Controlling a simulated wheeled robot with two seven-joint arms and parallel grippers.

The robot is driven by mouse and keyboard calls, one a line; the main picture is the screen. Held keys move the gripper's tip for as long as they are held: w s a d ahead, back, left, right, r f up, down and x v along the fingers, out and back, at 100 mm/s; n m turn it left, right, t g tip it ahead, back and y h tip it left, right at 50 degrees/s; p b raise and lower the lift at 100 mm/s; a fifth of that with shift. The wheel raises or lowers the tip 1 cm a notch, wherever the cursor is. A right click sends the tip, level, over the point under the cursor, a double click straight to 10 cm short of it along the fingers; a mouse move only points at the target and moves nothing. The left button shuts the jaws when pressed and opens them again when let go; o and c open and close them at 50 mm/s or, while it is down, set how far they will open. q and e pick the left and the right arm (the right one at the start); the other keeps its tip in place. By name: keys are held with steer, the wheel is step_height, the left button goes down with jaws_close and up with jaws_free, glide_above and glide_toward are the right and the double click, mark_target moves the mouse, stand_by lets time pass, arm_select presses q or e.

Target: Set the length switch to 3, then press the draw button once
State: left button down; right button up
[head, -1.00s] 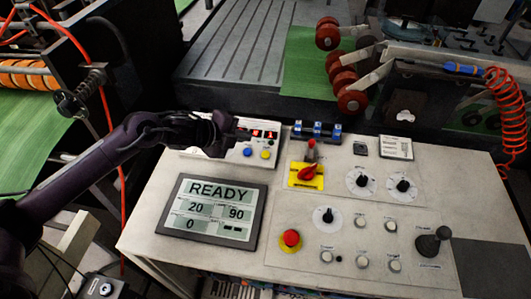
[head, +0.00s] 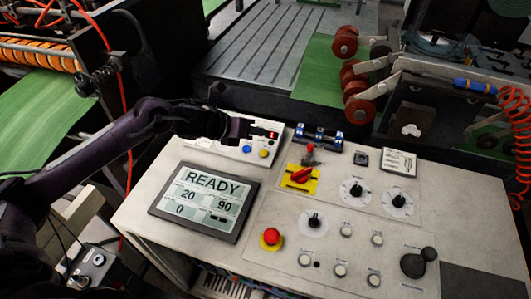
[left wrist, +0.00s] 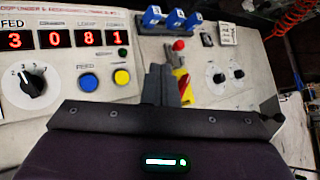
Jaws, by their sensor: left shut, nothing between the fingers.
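The feeder box with red digits shows in the left wrist view (left wrist: 62,62). Its length switch (left wrist: 33,84) is a black knob with digits around it; which digit it points at I cannot tell surely. In the head view the blue button (head: 246,149) and yellow button (head: 263,152) show just below my left gripper (head: 243,128). The gripper (left wrist: 170,84) is shut and empty, above the box, right of the yellow button in the wrist view. My right gripper is out of view.
A READY screen (head: 205,200) lies front left of the box. A red-on-yellow rotary switch (head: 300,177), blue terminal blocks (head: 317,138) and a red stop button (head: 271,237) stand on the console. Free space is above the panel.

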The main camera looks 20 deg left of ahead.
arm_select(q)
steer(key=b, duration=0.5)
glide_above(264, 153)
steer(key=s+a, duration=0.1)
steer(key=s, duration=0.1)
step_height(264, 153, down, 7)
steer(key=shift+f, duration=0.15)
steer(key=shift+w+f+b, duration=0.2)
steer(key=shift+f+b, duration=0.35)
steer(key=shift+f, duration=0.15)
stand_by(0.9)
steer(key=shift+f+b, duration=0.35)
steer(key=shift+b, duration=0.3)
